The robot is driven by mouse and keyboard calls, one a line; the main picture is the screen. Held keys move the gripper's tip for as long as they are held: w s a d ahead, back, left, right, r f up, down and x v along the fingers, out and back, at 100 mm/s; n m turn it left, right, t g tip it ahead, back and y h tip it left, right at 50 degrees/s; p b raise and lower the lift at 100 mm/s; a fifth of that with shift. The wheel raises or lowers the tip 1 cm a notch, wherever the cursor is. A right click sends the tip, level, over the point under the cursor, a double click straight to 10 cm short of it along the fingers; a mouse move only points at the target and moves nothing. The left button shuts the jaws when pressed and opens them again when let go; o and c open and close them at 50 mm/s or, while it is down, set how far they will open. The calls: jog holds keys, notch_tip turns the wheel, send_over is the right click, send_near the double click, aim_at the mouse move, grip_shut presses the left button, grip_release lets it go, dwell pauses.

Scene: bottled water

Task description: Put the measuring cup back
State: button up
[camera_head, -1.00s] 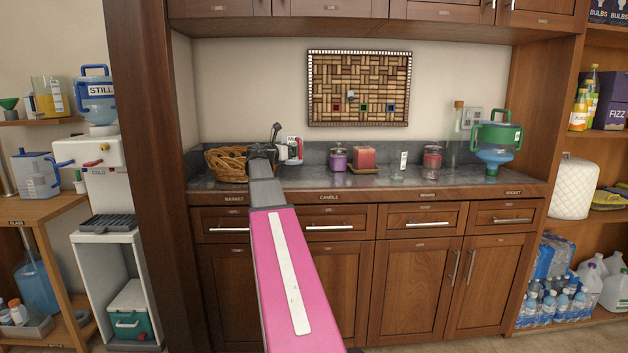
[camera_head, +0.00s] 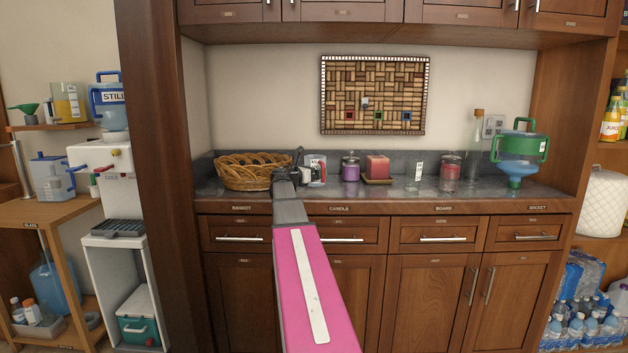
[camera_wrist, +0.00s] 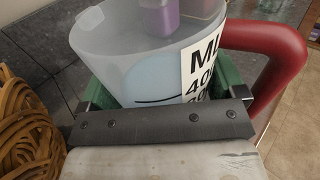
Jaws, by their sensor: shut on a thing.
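The measuring cup (camera_head: 317,171) is a clear cup with a red handle and a white label with black print. In the wrist view the cup (camera_wrist: 145,65) sits upright between the green fingers of my gripper (camera_wrist: 150,92), its red handle to the right. My gripper (camera_head: 297,172) is shut on it, over the grey counter (camera_head: 400,188). The lower part of the cup is hidden by the gripper, so I cannot tell whether it touches the counter.
A wicker basket (camera_head: 250,172) is close at the left. A purple candle jar (camera_head: 350,169), a red candle (camera_head: 377,167), a small glass (camera_head: 414,177), another candle jar (camera_head: 450,167) and a green-topped jug (camera_head: 519,150) stand along the counter to the right. Upper cabinets (camera_head: 345,10) hang above.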

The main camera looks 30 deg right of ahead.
jog(key=shift+f, duration=1.4)
jog(key=shift+f, duration=0.1)
jog(key=o, duration=0.9)
jog(key=shift+o, duration=0.2)
jog(key=shift+s+a, duration=0.1)
jog(key=shift+a, duration=0.2)
jog(key=v, duration=1.1)
jog(key=shift+s+a, duration=0.1)
jog(key=shift+a, duration=0.1)
